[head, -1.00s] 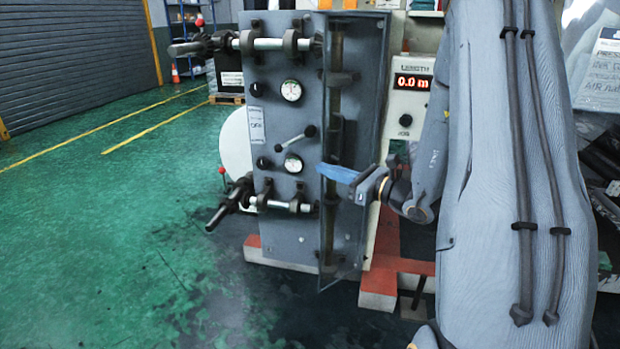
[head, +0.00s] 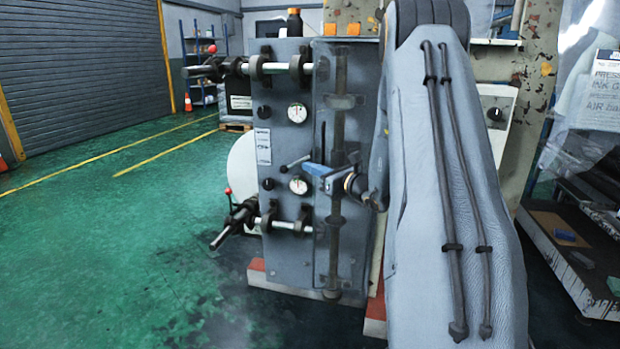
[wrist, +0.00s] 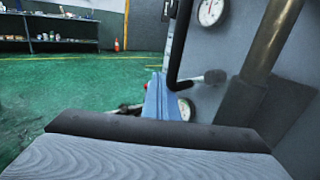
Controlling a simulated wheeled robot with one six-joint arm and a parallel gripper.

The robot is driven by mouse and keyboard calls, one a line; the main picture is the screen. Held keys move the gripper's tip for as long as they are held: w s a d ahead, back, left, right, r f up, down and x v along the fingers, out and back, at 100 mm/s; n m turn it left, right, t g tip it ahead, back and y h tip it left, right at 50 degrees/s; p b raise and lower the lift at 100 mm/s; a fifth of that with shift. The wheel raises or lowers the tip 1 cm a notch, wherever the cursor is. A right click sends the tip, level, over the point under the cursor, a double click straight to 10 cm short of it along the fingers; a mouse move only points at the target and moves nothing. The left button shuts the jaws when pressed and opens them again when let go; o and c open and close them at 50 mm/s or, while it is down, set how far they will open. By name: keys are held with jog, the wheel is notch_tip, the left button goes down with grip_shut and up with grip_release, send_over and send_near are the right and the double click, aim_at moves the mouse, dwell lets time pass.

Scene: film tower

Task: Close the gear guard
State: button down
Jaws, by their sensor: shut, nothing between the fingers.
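The gear guard (head: 359,225) is a clear panel with a thin frame on the right part of the grey machine front. In the head view it lies over the vertical shaft and looks close to flush with the front; I cannot tell whether it is fully closed. My gripper (head: 312,169) is shut and empty, at the guard's left edge at mid height, beside the lower gauge. I cannot tell whether it touches the guard. In the wrist view my blue gripper fingers (wrist: 157,97) are together, just left of a dark bent rod (wrist: 180,45). My forearm hides the guard's right side.
Two horizontal rollers (head: 275,68) with brackets stick out at the machine's left, top and bottom. A short lever (head: 294,163) and two gauges (head: 298,113) sit left of the guard. The green floor (head: 120,235) at left is clear.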

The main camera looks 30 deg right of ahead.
jog(key=shift+w+d, duration=0.6)
jog(key=shift+w, duration=0.35)
jog(key=shift+r, duration=0.1)
